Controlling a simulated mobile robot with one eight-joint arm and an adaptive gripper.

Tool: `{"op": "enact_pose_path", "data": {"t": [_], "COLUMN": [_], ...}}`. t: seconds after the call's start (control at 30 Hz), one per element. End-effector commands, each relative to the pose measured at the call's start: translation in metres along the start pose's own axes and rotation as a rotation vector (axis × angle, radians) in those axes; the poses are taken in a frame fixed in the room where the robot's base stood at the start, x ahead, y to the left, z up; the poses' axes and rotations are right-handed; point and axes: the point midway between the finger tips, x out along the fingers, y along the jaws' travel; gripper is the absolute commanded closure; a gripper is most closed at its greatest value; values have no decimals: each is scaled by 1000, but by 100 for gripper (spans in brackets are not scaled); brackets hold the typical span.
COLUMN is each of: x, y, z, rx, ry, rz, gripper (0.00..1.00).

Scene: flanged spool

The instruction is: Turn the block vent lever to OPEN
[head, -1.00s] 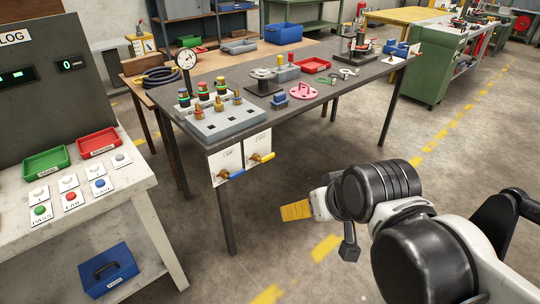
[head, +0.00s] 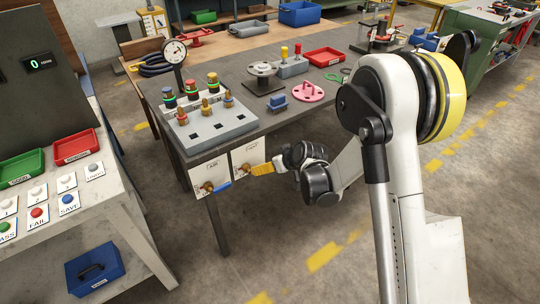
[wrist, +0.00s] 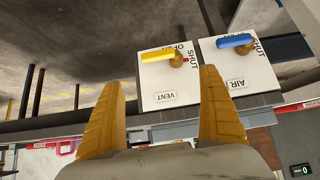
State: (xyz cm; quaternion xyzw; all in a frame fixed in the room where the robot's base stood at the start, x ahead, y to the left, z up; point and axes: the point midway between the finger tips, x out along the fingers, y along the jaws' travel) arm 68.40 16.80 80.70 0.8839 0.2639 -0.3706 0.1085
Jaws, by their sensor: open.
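The vent plate (wrist: 172,82) is a white card labelled VENT, upside down in the wrist view, hanging at the bench's front edge. Its yellow vent lever (wrist: 155,54) lies level there, pointing left from a brass hub. OPEN and SHUT are printed around the hub. In the head view the vent plate (head: 247,155) shows its hub, but the lever cannot be told apart from my yellow fingers. My gripper (wrist: 160,78) is open and empty, its fingers spread either side of the plate in the picture, apart from the lever. It also shows in the head view (head: 262,169).
The air plate (wrist: 237,75) with a blue lever (wrist: 235,40) is close beside the vent plate. A grey valve block (head: 215,128) with several knobs and a gauge (head: 174,52) stand on the bench above. A side table (head: 98,200) is at left. Floor in front is clear.

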Motion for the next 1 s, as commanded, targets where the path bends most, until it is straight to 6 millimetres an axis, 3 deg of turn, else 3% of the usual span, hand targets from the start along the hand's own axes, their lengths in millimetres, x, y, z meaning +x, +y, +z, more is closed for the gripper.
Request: {"op": "enact_pose_path", "data": {"t": [0.27,0.7,1.0], "x": [32,112,123], "y": [-3,-4,-4], "z": [8,8,6], "rx": [-14,-14,-12], "ry": [7,6,6], "rz": [-10,-10,-10], "gripper": [11,11,11]}}
